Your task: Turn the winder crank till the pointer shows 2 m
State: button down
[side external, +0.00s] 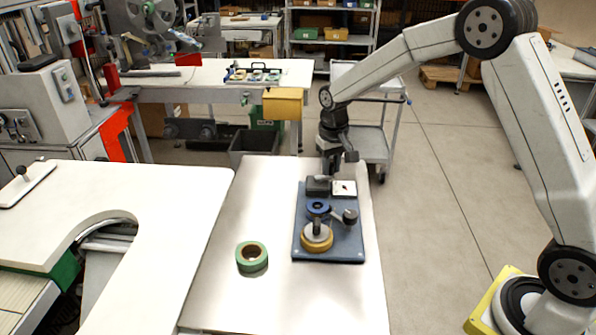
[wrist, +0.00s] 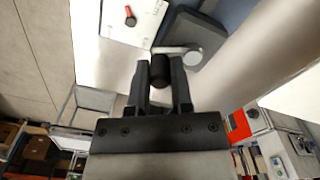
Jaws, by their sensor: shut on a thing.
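The winder is a blue base plate (side external: 342,247) on the narrow white table. At its far end are a dark box (side external: 317,187) and a white dial card (side external: 344,187). My gripper (side external: 331,171) comes down from above at that far end. In the wrist view my gripper (wrist: 161,75) is shut on the black crank knob (wrist: 161,66), with a finger on each side. The grey crank arm (wrist: 177,49) runs from the knob to a round pivot on the dark box. The white dial card (wrist: 144,20) shows a red pointer (wrist: 129,14); its marks are too small to read.
A yellow reel (side external: 317,245), a blue ring (side external: 318,207) and a dark roller (side external: 350,216) sit on the base plate. A green tape roll (side external: 252,266) lies on the table, left of the plate. The table's front part is clear. A grey cart (side external: 361,140) stands behind.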

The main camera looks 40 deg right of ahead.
jog(key=shift+s+a+r, duration=0.1)
jog(key=shift+s+a, duration=0.05)
jog(key=shift+s, duration=0.1)
jog(key=shift+a, duration=0.1)
jog(key=shift+s+a, duration=0.45)
jog(key=shift+a, duration=0.15)
dwell(0.5)
jog(key=shift+s+a, duration=0.15)
jog(key=shift+a, duration=0.35)
jog(key=shift+a, duration=0.1)
jog(key=shift+a, duration=0.6)
